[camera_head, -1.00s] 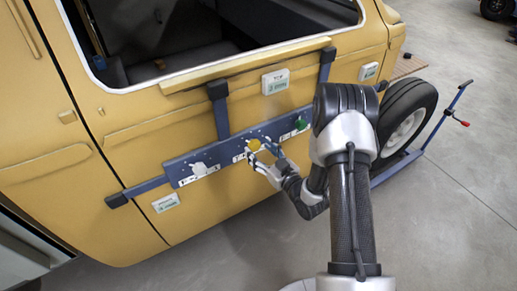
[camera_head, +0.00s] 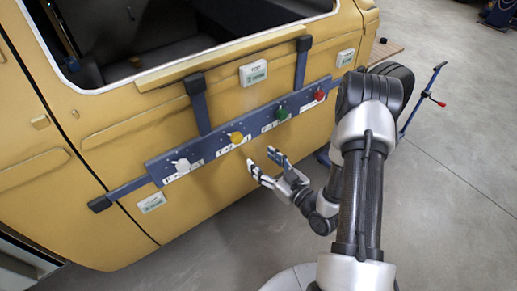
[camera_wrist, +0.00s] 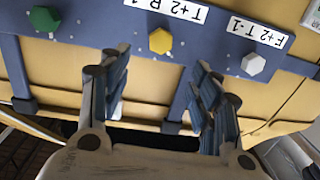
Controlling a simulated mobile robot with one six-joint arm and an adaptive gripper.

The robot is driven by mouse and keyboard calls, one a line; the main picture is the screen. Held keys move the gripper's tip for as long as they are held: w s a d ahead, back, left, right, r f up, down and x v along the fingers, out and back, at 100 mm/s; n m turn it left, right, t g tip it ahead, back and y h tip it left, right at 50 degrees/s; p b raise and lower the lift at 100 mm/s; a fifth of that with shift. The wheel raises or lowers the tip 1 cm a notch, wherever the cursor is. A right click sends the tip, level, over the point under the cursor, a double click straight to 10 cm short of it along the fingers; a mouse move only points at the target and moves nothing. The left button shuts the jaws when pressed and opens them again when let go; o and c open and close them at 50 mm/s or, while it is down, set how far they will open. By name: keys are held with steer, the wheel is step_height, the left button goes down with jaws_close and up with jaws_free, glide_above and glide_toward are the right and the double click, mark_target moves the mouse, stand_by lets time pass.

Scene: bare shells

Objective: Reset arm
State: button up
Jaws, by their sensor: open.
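My gripper (camera_head: 264,166) is open and empty in the head view, below and in front of the blue panel (camera_head: 210,146) on the yellow vehicle body. A gap separates its fingers from the panel. The panel carries a white knob (camera_head: 182,166), a yellow knob (camera_head: 237,138), a green knob (camera_head: 281,114) and a red knob (camera_head: 319,95). In the wrist view my gripper (camera_wrist: 158,80) has its fingers apart, with the yellow knob (camera_wrist: 160,41) beyond and between them. The white knob (camera_wrist: 253,64) is at right and the green knob (camera_wrist: 46,18) at left.
Blue straps (camera_head: 200,104) hold the panel on the yellow door (camera_head: 120,130). Small white labels (camera_head: 253,73) sit around it. Grey floor (camera_head: 460,200) is clear at right.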

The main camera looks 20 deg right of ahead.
steer(key=s+d+r+g+h, duration=0.1)
steer(key=d+r+g+h, duration=0.2)
steer(key=r, duration=0.5)
steer(key=d+r+g+h, duration=0.1)
steer(key=r+g+h, duration=0.3)
steer(key=r, duration=0.3)
steer(key=s+a+r+m+g, duration=0.1)
steer(key=s+a+r, duration=0.1)
steer(key=s, duration=0.6)
steer(key=s+a+r+m+g, duration=0.1)
steer(key=s+a+r+g, duration=0.1)
steer(key=s, duration=0.5)
steer(key=s+a+r+m+g, duration=0.1)
steer(key=s+a+r+m, duration=0.1)
steer(key=s, duration=0.6)
steer(key=shift+s+a+r+g+y, duration=0.35)
steer(key=shift+a+r, duration=0.25)
steer(key=shift+a, duration=0.65)
steer(key=shift+d, duration=0.1)
